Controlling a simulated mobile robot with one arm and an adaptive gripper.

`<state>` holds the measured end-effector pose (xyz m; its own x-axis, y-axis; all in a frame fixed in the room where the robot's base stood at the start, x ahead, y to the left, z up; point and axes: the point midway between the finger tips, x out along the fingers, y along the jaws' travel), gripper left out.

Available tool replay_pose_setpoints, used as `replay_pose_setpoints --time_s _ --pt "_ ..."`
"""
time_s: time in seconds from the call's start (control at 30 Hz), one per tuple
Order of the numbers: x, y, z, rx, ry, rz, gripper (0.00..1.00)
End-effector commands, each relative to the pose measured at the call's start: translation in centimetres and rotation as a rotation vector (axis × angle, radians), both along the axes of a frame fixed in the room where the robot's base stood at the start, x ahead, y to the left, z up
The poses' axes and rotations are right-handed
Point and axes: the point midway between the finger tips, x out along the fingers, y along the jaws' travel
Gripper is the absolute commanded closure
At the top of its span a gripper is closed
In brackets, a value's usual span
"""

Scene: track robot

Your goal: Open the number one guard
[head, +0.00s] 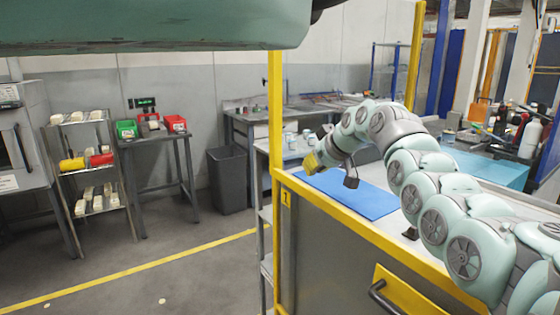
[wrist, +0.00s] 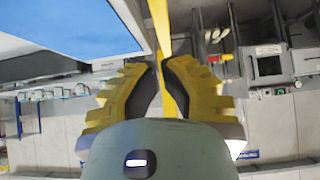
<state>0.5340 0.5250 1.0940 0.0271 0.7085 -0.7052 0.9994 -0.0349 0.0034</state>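The guard marked with a "1" label (head: 286,198) is a grey panel (head: 325,255) in a yellow frame, low in the middle of the head view. A dark bar handle (head: 380,295) sits on a yellow plate at its lower right, partly cut off by the picture edge. My gripper (head: 313,163) is above the blue mat, beyond the yellow top rail and well away from the handle. In the wrist view, its two yellow fingers with dark inner pads stand apart (wrist: 162,75). A yellow bar (wrist: 165,30) shows through the gap; no held object shows.
The blue mat (head: 350,196) lies on the work surface behind the rail. A yellow post (head: 275,110) rises at the guard's left corner. Bottles and tools (head: 520,125) stand at the right. The floor (head: 190,260) on the left is clear.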

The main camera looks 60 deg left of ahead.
Motion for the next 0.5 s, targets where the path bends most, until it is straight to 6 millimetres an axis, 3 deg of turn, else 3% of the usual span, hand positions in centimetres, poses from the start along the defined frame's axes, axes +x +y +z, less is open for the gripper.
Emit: replay_pose_setpoints --time_s 0.5 --pt "0.0 -4.8 4.3 0.002 0.001 -0.005 1.0"
